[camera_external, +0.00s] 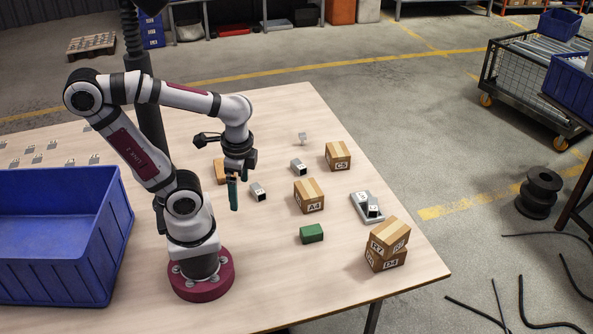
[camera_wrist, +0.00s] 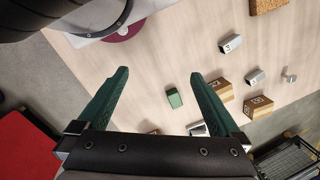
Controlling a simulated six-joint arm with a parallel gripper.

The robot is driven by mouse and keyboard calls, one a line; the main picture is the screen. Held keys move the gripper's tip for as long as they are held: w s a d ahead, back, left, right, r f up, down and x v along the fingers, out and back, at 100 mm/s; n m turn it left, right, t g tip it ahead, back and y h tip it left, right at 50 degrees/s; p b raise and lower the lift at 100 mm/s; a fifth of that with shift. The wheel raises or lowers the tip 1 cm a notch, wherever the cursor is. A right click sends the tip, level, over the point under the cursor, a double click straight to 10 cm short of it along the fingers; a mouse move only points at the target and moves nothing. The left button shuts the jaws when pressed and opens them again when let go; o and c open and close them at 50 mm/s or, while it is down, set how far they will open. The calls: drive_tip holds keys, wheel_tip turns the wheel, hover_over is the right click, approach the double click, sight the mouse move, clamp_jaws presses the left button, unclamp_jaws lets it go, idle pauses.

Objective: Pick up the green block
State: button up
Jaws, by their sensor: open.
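The green block (camera_external: 311,234) lies flat on the wooden table, in front of the carton marked A4 in the external view. In the wrist view the green block (camera_wrist: 174,98) shows between my two green fingers, nearer the right one, with nothing touching it. My gripper (camera_external: 233,192) points down above the table, to the left of the block and farther back in the external view. In the wrist view my gripper (camera_wrist: 159,73) is open, with its fingers wide apart and nothing held.
Cartons A4 (camera_external: 308,197) and C5 (camera_external: 338,156), and a two-carton stack (camera_external: 388,250), stand right of my arm. A blue bin (camera_external: 60,235) is at left. Table is clear left of the block.

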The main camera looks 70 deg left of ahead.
idle(0.4)
drive_tip(key=w+a+f+n+g+h, duration=0.35)
drive_tip(key=w+n+h, duration=0.45)
drive_tip(key=n, duration=0.6)
drive_tip(key=w+a+f+n+t+h, duration=0.4)
drive_tip(key=a+f+n+t, duration=0.15)
drive_tip(key=n, duration=0.25)
drive_tip(key=n+t+h, duration=0.2)
drive_tip(key=n+t, duration=0.1)
drive_tip(key=n, duration=0.3)
approach(311, 229)
drive_tip(key=x, duration=1)
drive_tip(key=shift+f, duration=0.1)
drive_tip(key=c, duration=1.2)
